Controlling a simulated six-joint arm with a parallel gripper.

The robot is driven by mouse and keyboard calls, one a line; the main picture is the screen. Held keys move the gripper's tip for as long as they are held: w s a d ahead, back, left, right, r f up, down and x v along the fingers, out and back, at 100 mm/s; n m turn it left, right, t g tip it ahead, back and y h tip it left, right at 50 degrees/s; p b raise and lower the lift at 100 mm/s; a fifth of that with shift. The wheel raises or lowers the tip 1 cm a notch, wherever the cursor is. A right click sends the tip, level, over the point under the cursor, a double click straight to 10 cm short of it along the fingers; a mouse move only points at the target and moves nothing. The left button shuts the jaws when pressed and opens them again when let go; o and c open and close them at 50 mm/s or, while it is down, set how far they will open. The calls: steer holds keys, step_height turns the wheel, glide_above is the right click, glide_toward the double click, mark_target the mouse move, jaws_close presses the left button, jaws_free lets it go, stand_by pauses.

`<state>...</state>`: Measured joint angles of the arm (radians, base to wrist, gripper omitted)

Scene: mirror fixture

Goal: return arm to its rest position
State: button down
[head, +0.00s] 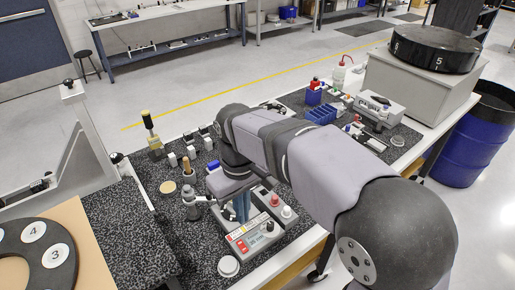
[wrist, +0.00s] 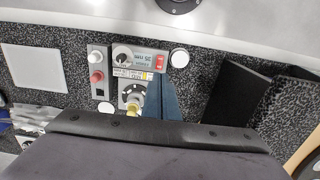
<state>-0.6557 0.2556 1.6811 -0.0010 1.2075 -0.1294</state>
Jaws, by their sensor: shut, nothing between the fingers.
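My arm reaches in from the lower right of the head view and bends down over the speckled bench mat (head: 200,245). My gripper (head: 240,208) points down beside a grey control box (head: 262,232) with red and white knobs. Its blue fingers look together, with nothing seen between them. In the wrist view the gripper (wrist: 163,100) shows as a blue wedge next to the control box (wrist: 139,58). The dark wrist housing fills the bottom of that view. I cannot tell the exact gap between the fingertips and the box.
A white round cap (head: 228,266) lies near the bench's front edge. A frame rises at left.

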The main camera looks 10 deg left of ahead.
steer(key=s+d+f+m, duration=0.2)
steer(key=s+d+f, duration=0.25)
steer(key=f, duration=0.55)
steer(key=s+d+m, duration=0.2)
steer(key=d+m, duration=0.1)
steer(key=d, duration=0.7)
steer(key=s+d+m, duration=0.3)
steer(key=d+m, duration=0.1)
steer(key=d, duration=0.6)
steer(key=shift+s+f, duration=0.25)
steer(key=shift+f, duration=0.2)
steer(key=c, duration=2.4)
jaws_free()
steer(key=shift+d, duration=0.1)
steer(key=o, duration=0.7)
step_height(320, 180, up, 3)
steer(key=n, duration=0.8)
glide_above(245, 250)
steer(key=w, duration=0.1)
steer(key=shift+a, duration=0.35)
steer(key=shift+n, duration=0.5)
steer(key=shift+s+d+f+p, duration=0.15)
steer(key=shift+f+p, duration=0.2)
steer(key=shift+f, duration=0.8)
steer(key=shift+s+d+f+p, duration=0.1)
steer(key=shift+s+f+p, duration=0.2)
steer(key=shift+f, duration=0.85)
steer(key=shift+s+d+f+p, duration=0.15)
steer(key=shift+f+p, duration=0.25)
steer(key=shift+f, duration=0.75)
